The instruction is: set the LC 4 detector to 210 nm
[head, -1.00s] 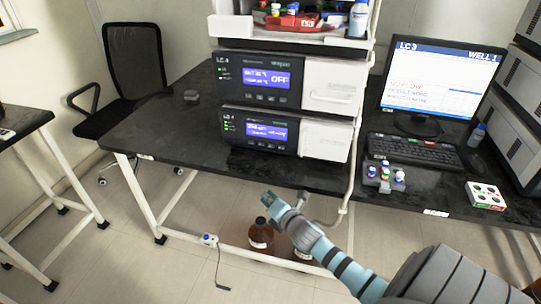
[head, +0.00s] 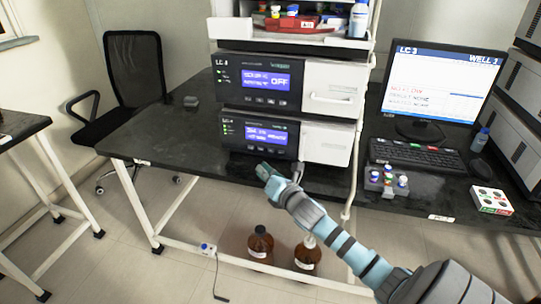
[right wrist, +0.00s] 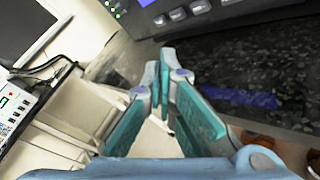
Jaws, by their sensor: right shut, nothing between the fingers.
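The LC 4 detector (head: 230,136) is the lower unit of the stack on the black bench, with a lit blue display (head: 266,135) and a row of small buttons below it. The display text is too blurred to read surely. My right gripper (head: 264,172) is shut and empty, just in front of and below the detector's button row, apart from it. My left gripper is not in view.
The LC 3 unit (head: 230,82), its display reading OFF, sits directly above. A monitor (head: 432,80), keyboard (head: 415,155) and vial rack (head: 380,183) stand to the right. Brown bottles (head: 261,243) are below the bench. The bench left of the stack (head: 165,135) is mostly clear.

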